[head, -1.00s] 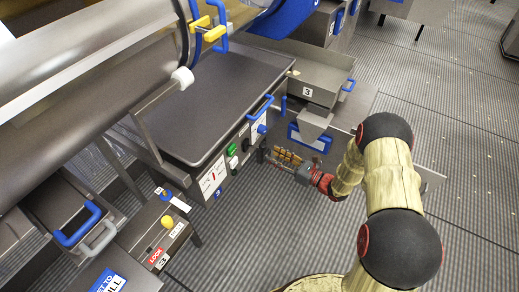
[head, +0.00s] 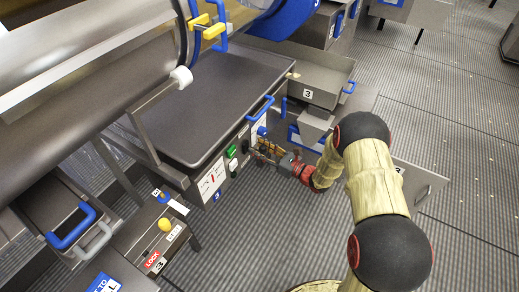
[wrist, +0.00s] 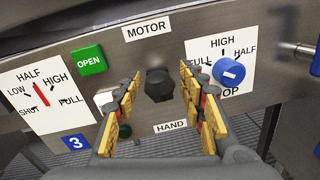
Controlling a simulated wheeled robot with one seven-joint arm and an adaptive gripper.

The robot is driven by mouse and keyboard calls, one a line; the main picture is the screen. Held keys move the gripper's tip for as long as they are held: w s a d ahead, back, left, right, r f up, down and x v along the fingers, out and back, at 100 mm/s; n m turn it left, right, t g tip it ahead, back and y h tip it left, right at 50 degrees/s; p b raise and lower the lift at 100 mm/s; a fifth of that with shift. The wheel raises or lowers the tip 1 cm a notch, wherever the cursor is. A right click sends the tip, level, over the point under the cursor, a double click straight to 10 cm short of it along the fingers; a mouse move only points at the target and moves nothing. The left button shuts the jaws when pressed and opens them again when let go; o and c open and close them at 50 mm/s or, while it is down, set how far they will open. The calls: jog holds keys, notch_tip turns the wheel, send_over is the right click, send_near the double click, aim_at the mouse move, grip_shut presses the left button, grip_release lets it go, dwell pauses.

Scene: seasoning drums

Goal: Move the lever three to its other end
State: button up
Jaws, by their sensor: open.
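The grey front panel (wrist: 270,88) carries a black switch knob (wrist: 158,84) between the words MOTOR and HAND. A blue 3 tag (wrist: 76,142) is low on its left. My gripper (wrist: 159,80) is open, one finger on each side of the knob in the wrist view. I cannot tell whether the fingers touch it. In the head view my gripper (head: 256,151) is at the panel's front, hiding part of it.
A green OPEN button (wrist: 89,60) and a dial with a red pointer (wrist: 40,92) are left of the knob. A blue dial (wrist: 229,71) is right. A blue handle (head: 260,107) sticks out above the panel. Striped floor (head: 260,235) in front is clear.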

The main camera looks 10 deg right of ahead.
jog(key=shift+c, duration=0.6)
grip_shut()
dwell(0.3)
